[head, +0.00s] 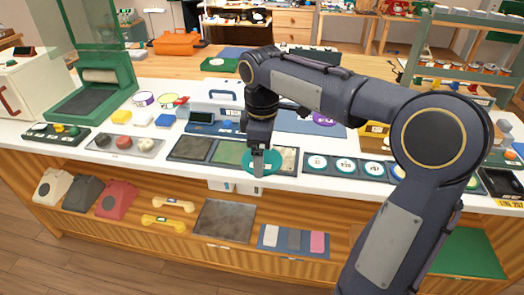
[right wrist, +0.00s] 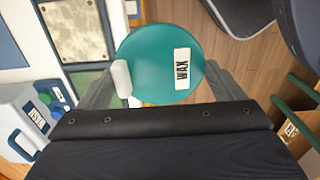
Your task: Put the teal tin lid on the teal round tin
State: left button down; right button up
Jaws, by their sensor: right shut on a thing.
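The teal tin lid (right wrist: 155,62) is a flat round disc with a white label reading WAX, and it fills the middle of the right wrist view. In the head view the teal lid (head: 248,163) is at the front edge of the white counter, under my right gripper (head: 258,163). My right gripper is shut on the lid; its fingers (right wrist: 160,85) show at the lid's near side in the right wrist view. I cannot make out the teal round tin in either view; the lid and my arm hide part of the counter. My left gripper is not in view.
Dark and green mats (head: 192,149) and a row of dark trays with white discs (head: 345,166) flank the lid. A white-and-blue case (head: 215,98) stands behind. A lower shelf holds several phones (head: 116,198) and yellow handsets (head: 163,223). Wooden floor lies in front.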

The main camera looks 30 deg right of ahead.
jog(key=w+a+f+m, duration=0.2)
jog(key=f+m, duration=0.3)
jog(key=f, duration=0.5)
jog(key=w+a+f+m, duration=0.3)
jog(key=a+f+m, duration=0.1)
jog(key=f, duration=0.6)
jog(key=shift+a+m, duration=0.4)
jog(key=shift+m, duration=0.3)
